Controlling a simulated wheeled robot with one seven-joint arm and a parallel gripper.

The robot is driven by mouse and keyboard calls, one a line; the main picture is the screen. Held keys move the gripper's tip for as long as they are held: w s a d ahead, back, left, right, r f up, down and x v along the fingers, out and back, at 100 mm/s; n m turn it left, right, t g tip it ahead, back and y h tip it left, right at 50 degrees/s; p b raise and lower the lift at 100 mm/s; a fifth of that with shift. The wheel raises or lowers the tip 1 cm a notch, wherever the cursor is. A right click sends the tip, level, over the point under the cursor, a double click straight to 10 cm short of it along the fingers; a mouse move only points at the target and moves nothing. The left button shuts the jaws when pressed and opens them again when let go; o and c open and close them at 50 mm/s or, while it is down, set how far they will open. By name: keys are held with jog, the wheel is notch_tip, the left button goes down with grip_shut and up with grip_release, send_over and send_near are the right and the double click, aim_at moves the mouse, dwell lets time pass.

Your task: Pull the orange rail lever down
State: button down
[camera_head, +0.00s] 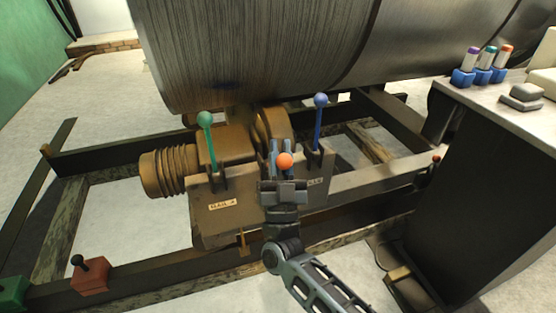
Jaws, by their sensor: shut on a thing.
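The orange lever's round knob (285,160) shows at the middle of the view, between my gripper's fingers. My gripper (281,153) is shut on the orange lever at the front of the tan lever box (250,213). The lever's shaft is mostly hidden behind my gripper, so its tilt is hard to tell. A green-knobbed lever (206,122) stands upright to the left, and a blue-knobbed lever (319,108) stands upright to the right. Both are apart from my gripper.
A large dark metal cylinder (250,50) lies behind the levers. A dark cabinet with a pale top (470,100) stands at the right, bearing small blue holders. A red block with a black knob (90,274) sits on the frame beam at lower left.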

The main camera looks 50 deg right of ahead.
jog(key=shift+s+a+f+h+b, duration=0.2)
jog(key=shift+s+f+h+b, duration=0.15)
jog(key=shift+b, duration=0.2)
jog(key=c, duration=1.2)
grip_release()
jog(key=shift+w+r+h, duration=0.1)
jog(key=shift+w+h, duration=0.05)
jog(key=shift+h, duration=0.1)
jog(key=shift+o, duration=0.2)
jog(key=v, duration=0.8)
jog(key=shift+b, duration=0.3)
jog(key=shift+r, duration=0.1)
